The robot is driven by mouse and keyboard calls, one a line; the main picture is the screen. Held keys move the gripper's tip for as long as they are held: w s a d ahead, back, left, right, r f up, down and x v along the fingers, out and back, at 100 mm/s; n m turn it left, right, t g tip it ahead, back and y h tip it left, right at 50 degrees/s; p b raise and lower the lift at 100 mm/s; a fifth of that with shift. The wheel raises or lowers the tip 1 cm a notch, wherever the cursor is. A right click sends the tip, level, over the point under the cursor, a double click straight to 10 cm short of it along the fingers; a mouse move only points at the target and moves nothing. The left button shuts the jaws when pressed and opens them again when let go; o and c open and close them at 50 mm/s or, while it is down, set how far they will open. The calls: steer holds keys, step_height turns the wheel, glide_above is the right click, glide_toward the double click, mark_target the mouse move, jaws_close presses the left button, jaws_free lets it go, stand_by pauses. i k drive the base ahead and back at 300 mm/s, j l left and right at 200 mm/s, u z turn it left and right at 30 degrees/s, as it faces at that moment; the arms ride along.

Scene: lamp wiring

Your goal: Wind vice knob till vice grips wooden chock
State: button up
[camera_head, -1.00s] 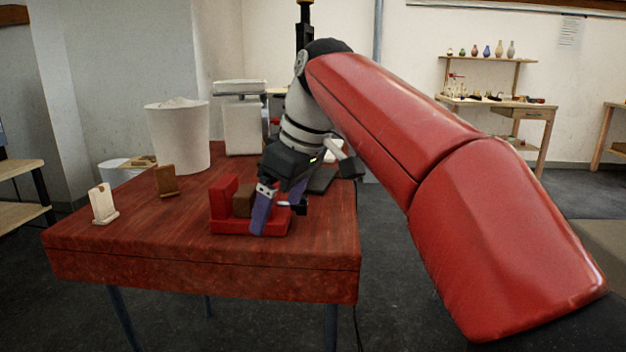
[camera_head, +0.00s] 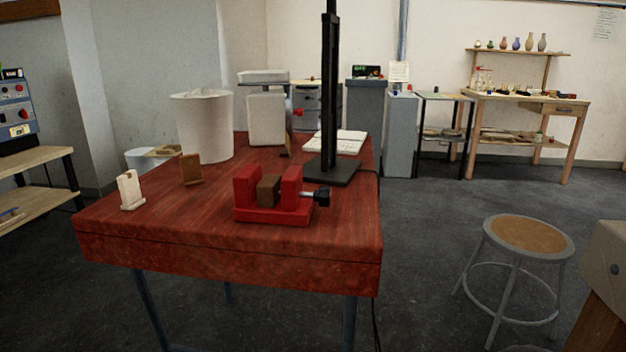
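The red vice (camera_head: 272,216) sits near the front right of the red wooden table. The brown wooden chock (camera_head: 268,190) stands between its two jaws. The right jaw (camera_head: 291,188) looks very close to the chock or touching it; I cannot tell whether it grips. The chock's left side is at or near the left jaw (camera_head: 246,189). The black vice knob (camera_head: 322,196) sticks out on the right at the end of a short metal screw. Nothing holds the knob. My gripper and arm are out of view.
A black stand (camera_head: 331,173) rises behind the knob on the red table (camera_head: 190,222). A white bin (camera_head: 203,130) stands at the back left. Two small holders, cream (camera_head: 130,190) and brown (camera_head: 191,169), stand at left. A stool (camera_head: 527,238) is at right, with floor between.

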mark_target(322, 196)
steer(key=i+l+u, duration=0.1)
steer(key=l+u, duration=0.15)
steer(key=u, duration=0.2)
steer(key=l+u, duration=0.4)
steer(key=i+j, duration=0.05)
steer(key=j, duration=0.05)
